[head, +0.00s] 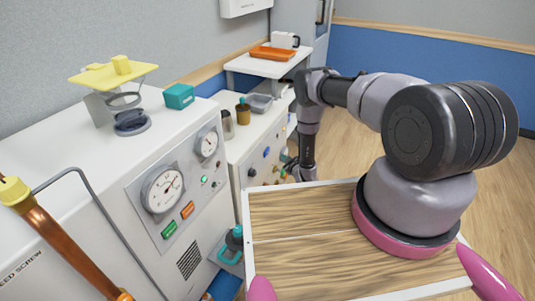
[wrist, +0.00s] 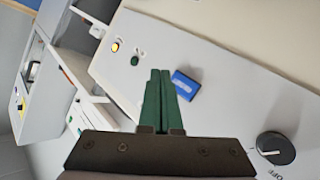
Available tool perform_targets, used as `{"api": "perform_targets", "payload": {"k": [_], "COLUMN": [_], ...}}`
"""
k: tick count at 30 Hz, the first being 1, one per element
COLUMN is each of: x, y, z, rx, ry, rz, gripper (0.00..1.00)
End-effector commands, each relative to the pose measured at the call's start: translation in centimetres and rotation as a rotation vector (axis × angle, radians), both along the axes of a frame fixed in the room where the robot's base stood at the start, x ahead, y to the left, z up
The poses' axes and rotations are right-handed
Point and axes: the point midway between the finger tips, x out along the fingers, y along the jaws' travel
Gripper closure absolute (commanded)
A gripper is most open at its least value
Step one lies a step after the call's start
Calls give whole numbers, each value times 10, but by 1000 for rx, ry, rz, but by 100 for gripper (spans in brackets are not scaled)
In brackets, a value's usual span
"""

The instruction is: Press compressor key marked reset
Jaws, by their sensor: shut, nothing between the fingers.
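My gripper (wrist: 158,75) is shut and empty, its two green fingers together in the wrist view. Just right of the fingertips is a blue key (wrist: 186,85) on a pale panel; any gap between them is hard to judge. No marking on this key is legible. In the head view, my gripper is at the far white cabinet (head: 238,160), its fingers too small to make out. The near white cabinet has a panel with a green key (head: 169,229) and an orange key (head: 187,210); their lettering is too small to read.
The wrist view shows a black knob (wrist: 275,148) at lower right, a yellow lamp (wrist: 115,47) and a green button (wrist: 135,60). In the head view, two gauges, the larger one (head: 163,190) nearer, sit above the keys. A copper pipe (head: 75,245) stands at left.

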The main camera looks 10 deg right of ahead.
Motion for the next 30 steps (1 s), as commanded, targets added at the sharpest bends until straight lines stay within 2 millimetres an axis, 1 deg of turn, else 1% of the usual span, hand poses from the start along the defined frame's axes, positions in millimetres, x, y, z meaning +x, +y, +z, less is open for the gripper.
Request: {"api": "perform_targets", "payload": {"k": [1,6,12,18,30], "x": [5,17,26,28,28], "y": [7,25,38,42,42], "z": [0,0,0,0,0], "rx": [-1,0,-1,0,-1], "ry": [-2,-2,-2,1,1], "rz": [3,1,0,0,0], "gripper": [100,100,100,100,100]}}
